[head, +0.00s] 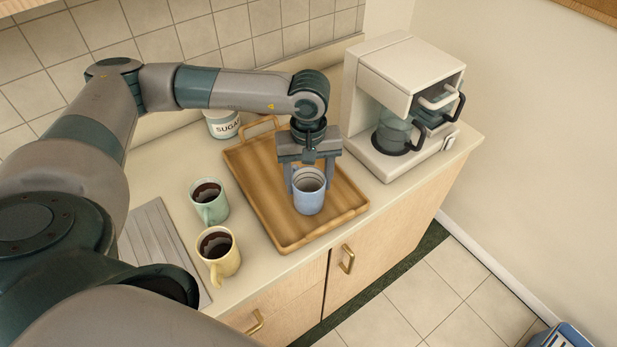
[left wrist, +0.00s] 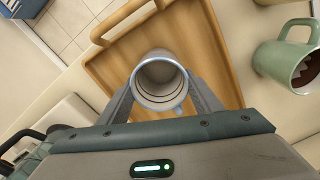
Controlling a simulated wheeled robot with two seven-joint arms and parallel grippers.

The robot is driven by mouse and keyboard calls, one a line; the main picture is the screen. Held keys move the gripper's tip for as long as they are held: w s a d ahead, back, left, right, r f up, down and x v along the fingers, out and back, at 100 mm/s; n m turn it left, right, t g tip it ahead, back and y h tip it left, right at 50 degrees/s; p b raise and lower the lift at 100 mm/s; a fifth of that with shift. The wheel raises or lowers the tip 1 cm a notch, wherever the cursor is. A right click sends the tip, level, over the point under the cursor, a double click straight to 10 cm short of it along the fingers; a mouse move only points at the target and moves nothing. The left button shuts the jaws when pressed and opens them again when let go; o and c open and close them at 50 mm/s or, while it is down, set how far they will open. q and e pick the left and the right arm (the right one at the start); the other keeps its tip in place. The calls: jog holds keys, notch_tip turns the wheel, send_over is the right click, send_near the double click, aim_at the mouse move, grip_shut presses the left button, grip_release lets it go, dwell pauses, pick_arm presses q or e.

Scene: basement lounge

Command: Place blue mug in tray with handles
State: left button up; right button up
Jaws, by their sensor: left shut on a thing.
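The blue mug (head: 309,196) is upright over the right-front part of the wooden tray with handles (head: 262,207). My left gripper (head: 308,182) reaches down from above and is shut on the mug. In the left wrist view the mug (left wrist: 158,82) sits between the two fingers, its open top facing the camera and its inside empty. The tray (left wrist: 200,50) is beneath it. I cannot tell whether the mug's base touches the tray. My right gripper is not in view.
A green mug (head: 209,203) and a yellow mug (head: 218,253), both with dark liquid, stand left of the tray. A sugar canister (head: 222,124) stands behind it. A coffee maker (head: 405,105) stands on the right. The rest of the tray is clear.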

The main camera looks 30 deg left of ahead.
pick_arm(q)
jog(key=shift+f+b, duration=0.2)
jog(key=shift+b, duration=0.15)
jog(key=o, duration=1.4)
jog(key=shift+c, duration=0.2)
jog(key=shift+r, duration=0.1)
jog(key=shift+r+p, duration=0.25)
jog(key=shift+p, duration=0.2)
notch_tip(320, 180, up, 12)
jog(key=b, duration=0.5)
